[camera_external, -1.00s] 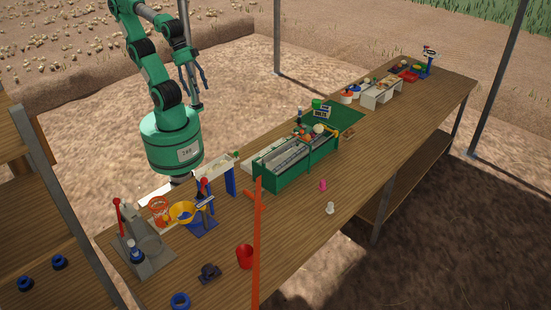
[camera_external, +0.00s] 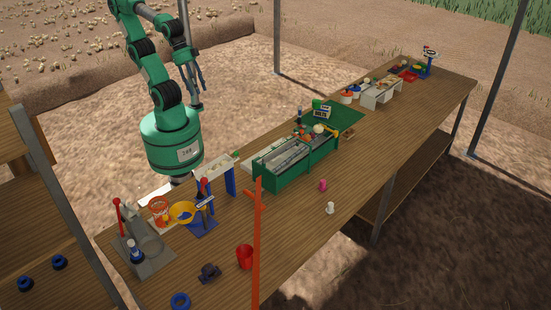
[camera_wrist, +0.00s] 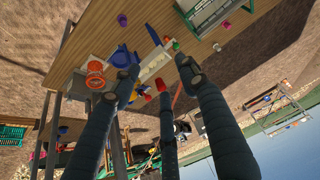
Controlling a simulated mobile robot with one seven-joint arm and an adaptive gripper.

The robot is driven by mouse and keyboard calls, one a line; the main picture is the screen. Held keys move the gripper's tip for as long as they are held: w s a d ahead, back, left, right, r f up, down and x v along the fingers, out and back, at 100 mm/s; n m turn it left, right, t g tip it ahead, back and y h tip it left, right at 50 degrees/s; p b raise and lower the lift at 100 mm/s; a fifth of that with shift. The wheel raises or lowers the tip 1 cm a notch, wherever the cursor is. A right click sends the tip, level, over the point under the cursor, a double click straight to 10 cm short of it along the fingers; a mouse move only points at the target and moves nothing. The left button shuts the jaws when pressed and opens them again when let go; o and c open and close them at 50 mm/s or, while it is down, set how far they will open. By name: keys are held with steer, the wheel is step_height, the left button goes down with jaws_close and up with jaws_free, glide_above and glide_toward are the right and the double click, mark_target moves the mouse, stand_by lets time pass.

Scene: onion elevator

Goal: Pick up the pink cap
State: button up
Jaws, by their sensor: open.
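The pink cap (camera_external: 323,185) stands on the wooden table in the external view, in front of the green-framed machine and close to a small white piece (camera_external: 330,208). My gripper (camera_external: 197,78) is open and empty, high up behind the table and far from the cap. Its dark fingers (camera_wrist: 155,75) are spread apart in the wrist view, with nothing held between them. A small magenta object (camera_wrist: 217,46) shows there near the machine, but I cannot tell if it is the pink cap.
The long green machine (camera_external: 285,177) stands behind the cap. A red cup (camera_external: 245,257) and an orange upright post (camera_external: 257,240) are to the left. The table around the cap is mostly bare.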

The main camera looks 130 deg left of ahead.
steer(key=w+a+r+m+g+p, duration=0.1)
steer(key=w+a+r, duration=0.1)
steer(key=w, duration=0.6)
steer(key=w+a+r+p, duration=0.1)
steer(key=w+a+r, duration=0.1)
steer(key=w, duration=0.6)
steer(key=w+a+f+g+p, duration=0.1)
steer(key=w+a+f, duration=0.15)
steer(key=w, duration=0.55)
steer(key=w+a+f+g+p, duration=0.1)
steer(key=w+a, duration=0.3)
steer(key=w, duration=0.5)
steer(key=w+a+f+m+g+p, duration=0.1)
steer(key=w+a+f+m+p, duration=0.15)
steer(key=w+a+f, duration=0.9)
steer(key=w+a+f+p, duration=0.1)
steer(key=w+a+f, duration=0.2)
steer(key=f, duration=0.6)
steer(key=w+a+f+g+p, duration=0.1)
steer(key=w+a+f, duration=0.3)
steer(key=f, duration=0.6)
steer(key=shift+w+g, duration=0.3)
steer(key=shift+w, duration=0.35)
steer(key=shift+a+f, duration=0.1)
steer(key=shift+f, duration=0.05)
